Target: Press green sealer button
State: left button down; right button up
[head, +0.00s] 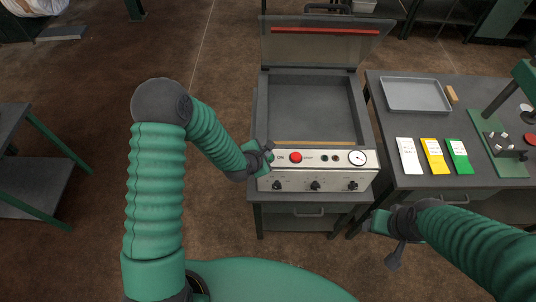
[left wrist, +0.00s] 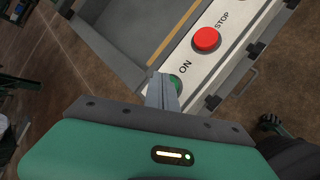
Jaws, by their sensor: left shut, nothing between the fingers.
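The sealer (head: 318,170) stands in the middle of the head view with its lid up and a light control panel along its front. Its green button (left wrist: 176,82), beside the word ON, shows in the left wrist view, partly hidden by my finger. My left gripper (head: 268,152) is shut and empty at the panel's left end; it also shows in the left wrist view (left wrist: 163,88), with its tip over or right beside the green button. I cannot tell whether they touch. The red STOP button (head: 296,157) is just to the right. My right gripper (head: 376,222) hangs in front of the right table.
The panel also holds dark knobs and a round gauge (head: 357,158). The right table carries a grey tray (head: 416,94), white, yellow and green cards (head: 459,156), and a green-framed device (head: 497,150). Another table (head: 30,150) stands at the left. Floor between is clear.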

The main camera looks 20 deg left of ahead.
pick_arm(q)
jog(key=shift+f, duration=0.15)
jog(key=shift+f+b, duration=0.3)
jog(key=shift+b, duration=0.05)
jog(key=shift+s, duration=0.1)
jog(key=shift+r, duration=0.15)
jog(key=shift+r+p, duration=0.3)
jog(key=shift+p, duration=0.05)
jog(key=shift+r, duration=0.1)
notch_tip(320, 180, up, 6)
jog(key=p, duration=0.5)
